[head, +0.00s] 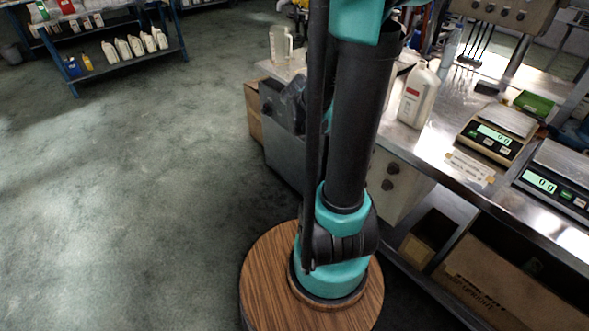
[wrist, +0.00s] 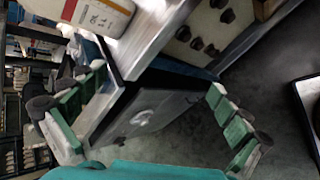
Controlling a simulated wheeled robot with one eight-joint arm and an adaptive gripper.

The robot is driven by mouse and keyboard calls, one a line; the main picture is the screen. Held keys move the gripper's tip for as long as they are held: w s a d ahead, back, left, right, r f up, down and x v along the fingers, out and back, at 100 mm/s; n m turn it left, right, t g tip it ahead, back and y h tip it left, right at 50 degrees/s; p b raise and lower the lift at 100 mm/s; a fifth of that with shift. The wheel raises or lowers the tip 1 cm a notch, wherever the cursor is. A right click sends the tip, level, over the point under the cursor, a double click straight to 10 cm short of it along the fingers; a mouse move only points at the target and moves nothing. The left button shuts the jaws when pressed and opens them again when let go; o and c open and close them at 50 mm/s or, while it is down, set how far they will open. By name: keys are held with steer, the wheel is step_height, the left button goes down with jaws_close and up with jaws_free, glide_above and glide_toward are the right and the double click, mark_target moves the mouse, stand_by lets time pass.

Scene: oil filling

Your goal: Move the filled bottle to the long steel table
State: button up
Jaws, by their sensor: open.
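A white bottle (head: 419,96) with a red and white label stands upright on the steel table (head: 428,142) at the right in the head view. In the wrist view a white bottle (wrist: 68,8) with an "OIL" label is at the top left, cut off by the edge. My gripper (wrist: 155,82) is open and empty, its green-padded fingers spread wide. The bottle is beyond the left finger, apart from the gap. The head view does not show my gripper, and my arm covers part of the table's left end. The fill level cannot be seen.
Two scales (head: 497,132) reading 0 stand on the table, with a filling machine (head: 505,12) behind. A clear jug (head: 281,45) is at the table's far left end. Blue shelving (head: 128,58) with several bottles is at upper left. The floor at left is clear.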

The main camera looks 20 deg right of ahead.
steer(key=s+a+f+m+y, duration=0.3)
steer(key=s+a+m+y, duration=0.1)
steer(key=a, duration=0.6)
steer(key=s+a+f+m+y, duration=0.4)
steer(key=s+a+m, duration=0.2)
steer(key=s+a, duration=0.3)
steer(key=shift+s+a+y, duration=0.2)
steer(key=shift+a+y, duration=0.2)
